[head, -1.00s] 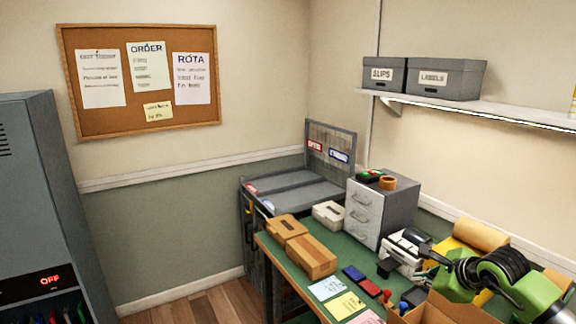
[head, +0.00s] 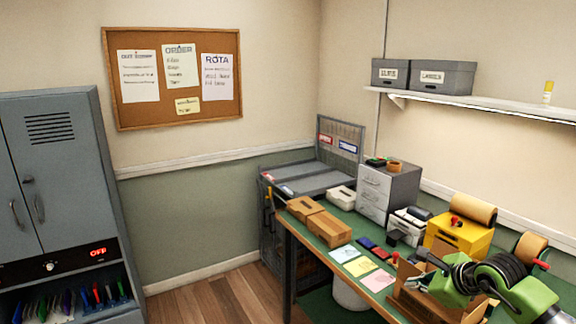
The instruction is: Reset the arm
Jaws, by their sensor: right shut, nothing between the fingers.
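My right arm, green and black, comes in from the lower right corner of the head view. Its dark gripper (head: 424,268) is shut and empty, in front of the open cardboard box (head: 408,300) on the green-topped workbench (head: 318,252) as I see it. I cannot tell the gap between gripper and box. My left gripper is out of view.
A yellow box (head: 470,238) with a brown roll, a label printer (head: 408,222) and grey drawers (head: 388,192) stand along the bench. Wooden boxes (head: 328,228) lie at its left end. A grey cabinet (head: 50,180) stands left. Wooden floor (head: 215,300) between is clear.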

